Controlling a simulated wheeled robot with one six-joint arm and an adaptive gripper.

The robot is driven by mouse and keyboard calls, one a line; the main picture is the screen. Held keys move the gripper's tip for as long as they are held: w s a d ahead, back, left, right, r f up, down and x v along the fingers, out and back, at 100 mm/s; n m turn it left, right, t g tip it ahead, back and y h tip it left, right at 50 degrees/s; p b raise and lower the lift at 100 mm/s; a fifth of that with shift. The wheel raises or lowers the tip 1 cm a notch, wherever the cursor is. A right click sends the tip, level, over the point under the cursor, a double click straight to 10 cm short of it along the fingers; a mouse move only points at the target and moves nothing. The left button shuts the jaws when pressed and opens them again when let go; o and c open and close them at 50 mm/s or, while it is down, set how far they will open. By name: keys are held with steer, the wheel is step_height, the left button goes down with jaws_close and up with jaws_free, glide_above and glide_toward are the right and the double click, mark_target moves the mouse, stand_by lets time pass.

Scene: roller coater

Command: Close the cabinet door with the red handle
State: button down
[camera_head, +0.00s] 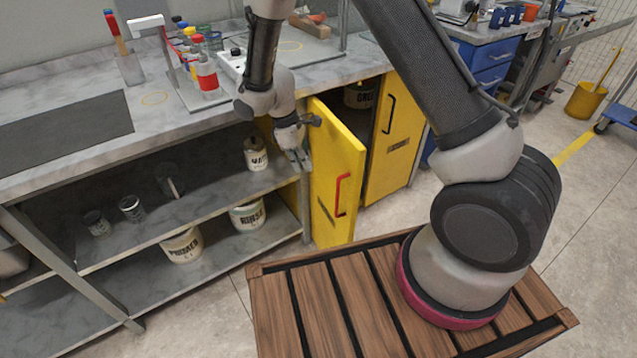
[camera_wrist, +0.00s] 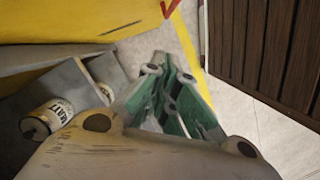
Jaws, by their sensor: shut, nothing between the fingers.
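The yellow cabinet door (camera_head: 338,158) with the red handle (camera_head: 342,194) stands open, swung out from the cabinet under the counter. Its handle face is turned towards the front left. The red handle also shows at the top edge of the wrist view (camera_wrist: 169,8), on a yellow surface. My gripper (camera_head: 298,160) points down just left of the door, on its handle side, near its left edge; I cannot tell whether they touch. In the wrist view my gripper's green-padded fingers (camera_wrist: 174,95) are close together, with nothing held between them.
A second yellow door (camera_head: 393,138) with a black handle stands right of the opening, where a can (camera_head: 358,96) shows. Left are open shelves (camera_head: 200,205) with several cans. A slatted wooden platform (camera_head: 322,310) lies in front. Floor right of the doors is clear.

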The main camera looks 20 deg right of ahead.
steer(key=s+d+f, duration=0.2)
steer(key=d+f, duration=0.3)
steer(key=f, duration=0.4)
steer(key=shift+s+d+f, duration=0.2)
steer(key=shift+s+d, duration=0.1)
steer(key=shift+d, duration=0.1)
